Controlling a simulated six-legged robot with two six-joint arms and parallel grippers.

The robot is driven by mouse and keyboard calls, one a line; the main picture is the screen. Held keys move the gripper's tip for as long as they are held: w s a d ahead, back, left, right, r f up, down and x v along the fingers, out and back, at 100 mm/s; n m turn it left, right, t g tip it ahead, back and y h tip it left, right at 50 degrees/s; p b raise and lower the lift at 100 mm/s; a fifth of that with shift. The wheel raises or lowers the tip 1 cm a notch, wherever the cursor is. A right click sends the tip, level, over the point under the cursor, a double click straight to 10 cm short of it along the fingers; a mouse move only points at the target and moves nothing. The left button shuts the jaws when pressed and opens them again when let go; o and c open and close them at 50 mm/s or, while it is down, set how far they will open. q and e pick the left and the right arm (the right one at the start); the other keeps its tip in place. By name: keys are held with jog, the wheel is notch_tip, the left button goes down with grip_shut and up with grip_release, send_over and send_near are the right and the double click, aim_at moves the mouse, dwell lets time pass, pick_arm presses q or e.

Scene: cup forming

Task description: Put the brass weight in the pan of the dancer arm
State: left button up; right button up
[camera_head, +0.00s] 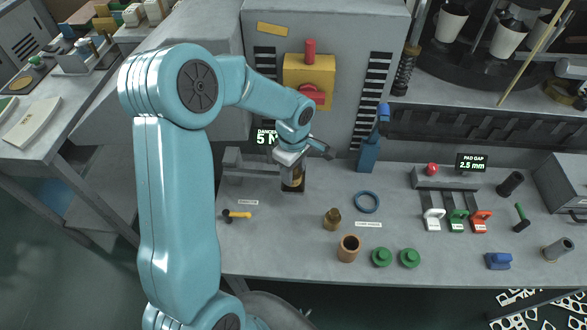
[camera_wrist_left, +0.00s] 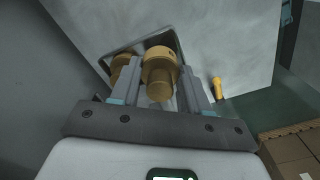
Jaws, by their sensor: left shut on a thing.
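My left gripper (camera_head: 291,172) points down at the back of the bench, in front of the grey machine. It is shut on the brass weight (camera_wrist_left: 160,68), a stepped cylinder that shows between the fingers in the left wrist view. In the head view the gripper mostly hides the weight. A dark flat piece (camera_head: 297,188) shows just under the gripper, perhaps the pan; I cannot tell whether the weight touches it. The wrist view shows a shiny rimmed plate (camera_wrist_left: 150,42) behind the weight, with a second brass shape beside it, perhaps a reflection. The dancer display (camera_head: 265,136) is partly covered.
Another brass-coloured piece (camera_head: 332,218), a copper cup (camera_head: 348,248), green discs (camera_head: 381,257) and a blue ring (camera_head: 367,202) lie to the right. A yellow-and-black tool (camera_head: 238,214) lies at left.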

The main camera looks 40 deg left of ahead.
pick_arm(q)
jog(key=shift+b, duration=0.55)
dwell(0.9)
jog(key=shift+f+b, duration=1.35)
dwell(0.5)
dwell(0.5)
jog(key=o, duration=1.7)
jog(key=shift+r, duration=0.15)
jog(key=shift+r+p, duration=2.6)
jog(key=shift+r, duration=1.3)
